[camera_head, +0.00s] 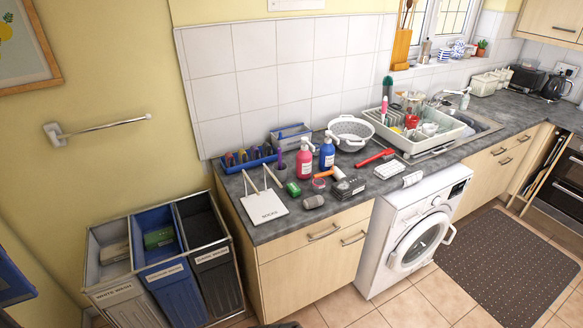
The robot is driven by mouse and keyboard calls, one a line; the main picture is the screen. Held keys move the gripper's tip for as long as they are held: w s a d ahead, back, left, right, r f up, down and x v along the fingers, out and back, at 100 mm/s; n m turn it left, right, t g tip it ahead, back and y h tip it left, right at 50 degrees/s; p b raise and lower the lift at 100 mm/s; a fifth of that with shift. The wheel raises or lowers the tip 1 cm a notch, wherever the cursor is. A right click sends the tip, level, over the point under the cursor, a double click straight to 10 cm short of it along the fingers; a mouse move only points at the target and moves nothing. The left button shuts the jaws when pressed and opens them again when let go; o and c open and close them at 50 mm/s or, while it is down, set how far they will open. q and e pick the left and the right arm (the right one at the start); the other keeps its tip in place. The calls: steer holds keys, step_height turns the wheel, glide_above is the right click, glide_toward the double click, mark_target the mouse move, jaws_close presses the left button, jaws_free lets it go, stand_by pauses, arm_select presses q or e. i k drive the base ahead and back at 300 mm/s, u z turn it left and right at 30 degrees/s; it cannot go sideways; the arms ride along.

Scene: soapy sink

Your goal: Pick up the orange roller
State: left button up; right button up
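The orange roller (325,174) lies on the dark worktop, left of the sink. It shows as a small orange handle with a pale end to its right. It lies below the blue pump bottle (327,152) and the red pump bottle (304,158). A small round red-topped item (319,185) and a dark brush-like block (348,187) lie close in front of it. Neither of my grippers is in view.
A red tool (375,158), a white colander (351,132) and a dish rack (415,127) are to the right. Laundry bins (120,292) stand at left, a washing machine (408,235) under the worktop. Floor is clear in front.

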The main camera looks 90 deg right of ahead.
mark_target(334, 171)
steer(key=z, duration=3.8)
